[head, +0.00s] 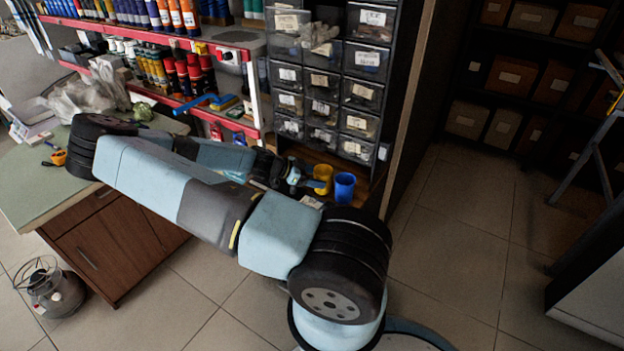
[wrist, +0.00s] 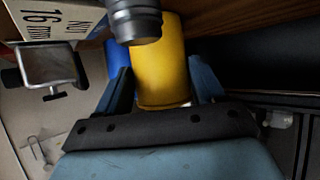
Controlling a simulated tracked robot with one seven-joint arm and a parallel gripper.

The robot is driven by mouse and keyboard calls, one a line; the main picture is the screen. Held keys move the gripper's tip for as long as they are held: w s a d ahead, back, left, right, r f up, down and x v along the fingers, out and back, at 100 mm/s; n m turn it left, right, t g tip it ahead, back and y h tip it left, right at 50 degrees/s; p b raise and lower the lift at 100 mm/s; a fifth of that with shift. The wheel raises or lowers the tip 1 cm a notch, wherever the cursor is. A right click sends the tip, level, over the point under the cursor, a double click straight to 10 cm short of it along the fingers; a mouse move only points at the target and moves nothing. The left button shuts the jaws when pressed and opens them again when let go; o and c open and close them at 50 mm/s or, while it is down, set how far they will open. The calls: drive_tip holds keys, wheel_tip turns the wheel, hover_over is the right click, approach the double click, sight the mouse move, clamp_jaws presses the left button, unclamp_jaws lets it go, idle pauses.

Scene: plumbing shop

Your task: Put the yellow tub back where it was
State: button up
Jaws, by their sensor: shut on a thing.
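The yellow tub (head: 322,178) stands by the blue tub (head: 344,187) at the foot of the drawer cabinet in the head view. My gripper (head: 308,182) reaches it from the left. In the wrist view my gripper (wrist: 162,88) is shut on the yellow tub (wrist: 165,70), with one finger on each side. The blue tub (wrist: 119,57) is partly hidden behind the left finger and the yellow tub. Whether the yellow tub touches the surface below, I cannot tell.
A dark grey ribbed cylinder (wrist: 137,20) overlaps the yellow tub's end in the wrist view. A white 16 mm label (wrist: 58,18) and a metal clamp-like part (wrist: 48,66) are to the left. The drawer cabinet (head: 325,82) rises behind the tubs. Floor (head: 470,215) is clear at right.

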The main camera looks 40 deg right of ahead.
drive_tip(key=o, duration=1)
drive_tip(key=shift+a+r, duration=0.1)
drive_tip(key=w+a+r+n+t+y, duration=0.1)
drive_tip(key=a+r+n+y, duration=0.25)
drive_tip(key=a+r, duration=0.4)
drive_tip(key=a+r+n+y, duration=0.2)
drive_tip(key=a+r+y, duration=0.2)
drive_tip(key=a, duration=0.6)
drive_tip(key=s+a+r+n+t+y, duration=0.1)
drive_tip(key=s+a+r+n+t, duration=0.2)
drive_tip(key=r, duration=0.5)
drive_tip(key=s+a+r+n+t+y, duration=0.1)
drive_tip(key=s+a+r+n+y, duration=0.15)
drive_tip(key=r+n, duration=0.45)
drive_tip(key=s+a+r+n+t+y, duration=0.15)
drive_tip(key=s+r, duration=0.25)
drive_tip(key=r, duration=0.6)
drive_tip(key=s+a+r+n+t+h, duration=0.1)
drive_tip(key=s+a+r+n+t, duration=0.3)
drive_tip(key=s+r+n, duration=0.2)
drive_tip(key=s+r, duration=0.2)
drive_tip(key=s, duration=0.2)
drive_tip(key=shift+s+a, duration=0.3)
